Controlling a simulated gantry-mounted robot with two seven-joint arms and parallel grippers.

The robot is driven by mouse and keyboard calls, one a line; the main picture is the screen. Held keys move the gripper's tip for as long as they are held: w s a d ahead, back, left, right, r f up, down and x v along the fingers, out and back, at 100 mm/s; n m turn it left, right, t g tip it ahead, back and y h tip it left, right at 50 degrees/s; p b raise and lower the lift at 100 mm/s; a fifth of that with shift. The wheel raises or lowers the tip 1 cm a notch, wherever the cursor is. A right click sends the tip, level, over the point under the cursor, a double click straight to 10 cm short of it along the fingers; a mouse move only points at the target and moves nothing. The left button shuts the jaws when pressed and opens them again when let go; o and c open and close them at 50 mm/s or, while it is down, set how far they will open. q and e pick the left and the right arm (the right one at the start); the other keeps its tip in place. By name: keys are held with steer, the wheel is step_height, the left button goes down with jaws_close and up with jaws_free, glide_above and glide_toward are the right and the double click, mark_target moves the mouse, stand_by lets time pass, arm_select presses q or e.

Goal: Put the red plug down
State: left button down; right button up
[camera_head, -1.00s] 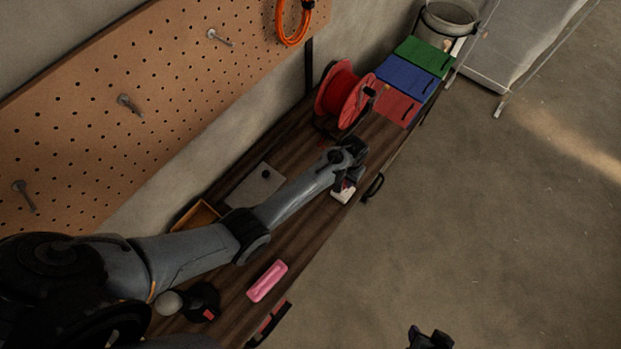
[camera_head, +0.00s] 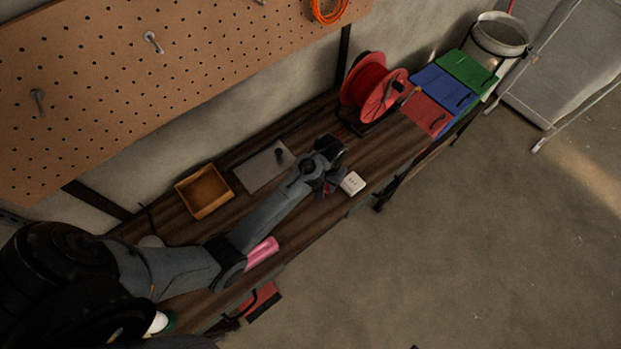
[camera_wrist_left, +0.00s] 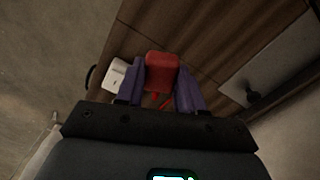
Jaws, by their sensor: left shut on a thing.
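The red plug (camera_wrist_left: 162,72) is between the two purple fingers of my left gripper (camera_wrist_left: 160,97) in the left wrist view. The fingers are shut on it. In the head view my left gripper (camera_head: 330,184) is over the wooden workbench (camera_head: 300,228), close to the white socket block (camera_head: 352,183). The plug is mostly hidden there by the wrist. The white block also shows in the left wrist view (camera_wrist_left: 115,75), just left of the fingers. The plug's height above the bench is hard to tell. My right gripper is not in view.
A grey metal plate (camera_head: 264,168) and an orange-brown tray (camera_head: 204,191) lie behind my left arm. A pink object (camera_head: 262,251) is partly under the arm. A red cable reel (camera_head: 374,88) and red, blue and green bins (camera_head: 443,85) stand further right.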

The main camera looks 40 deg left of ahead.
arm_select(q)
steer(key=a+f, duration=0.1)
steer(key=a, duration=0.1)
steer(key=a+f, duration=0.1)
steer(key=a, duration=0.1)
steer(key=w+a+f, duration=0.1)
steer(key=a+f, duration=0.1)
steer(key=a, duration=0.1)
steer(key=shift+w+f, duration=0.1)
steer(key=shift+a+f, duration=0.25)
steer(key=shift+a, duration=0.15)
steer(key=shift+f, duration=1.95)
steer(key=shift+f, duration=0.1)
steer(key=shift+f, duration=0.45)
steer(key=c, duration=0.7)
jaws_free()
